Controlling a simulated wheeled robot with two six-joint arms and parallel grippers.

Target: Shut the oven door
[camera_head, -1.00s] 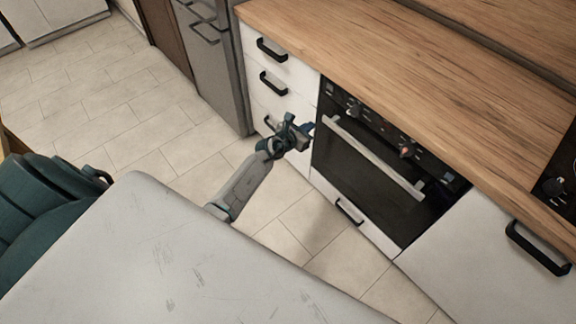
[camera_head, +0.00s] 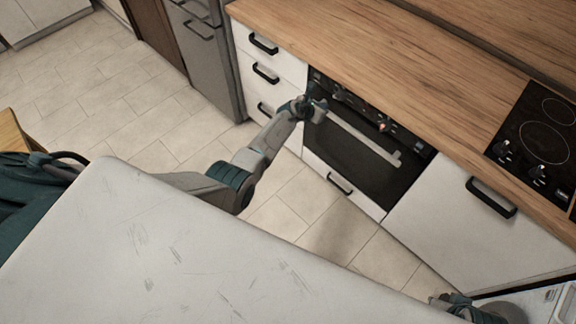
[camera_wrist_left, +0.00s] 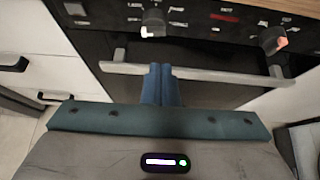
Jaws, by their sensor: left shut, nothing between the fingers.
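The oven (camera_head: 362,150) is built into the white cabinet row under the wooden worktop. Its dark door (camera_head: 350,160) looks upright and flush with the cabinet fronts, with a light bar handle (camera_head: 365,140) across its top. My left gripper (camera_head: 318,108) is at the upper left of the oven front, by the handle's left end. In the left wrist view its shut blue fingers (camera_wrist_left: 161,85) overlap the handle (camera_wrist_left: 205,74), with nothing between them; I cannot tell whether they touch it. Part of my right arm (camera_head: 470,308) shows at the bottom right; its fingertips are not clear.
White drawers (camera_head: 268,75) with black handles stand left of the oven, and a white cabinet door (camera_head: 465,210) stands right. Control knobs (camera_wrist_left: 272,40) sit above the handle. A hob (camera_head: 540,140) is on the worktop. Tiled floor (camera_head: 290,205) is free before the oven.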

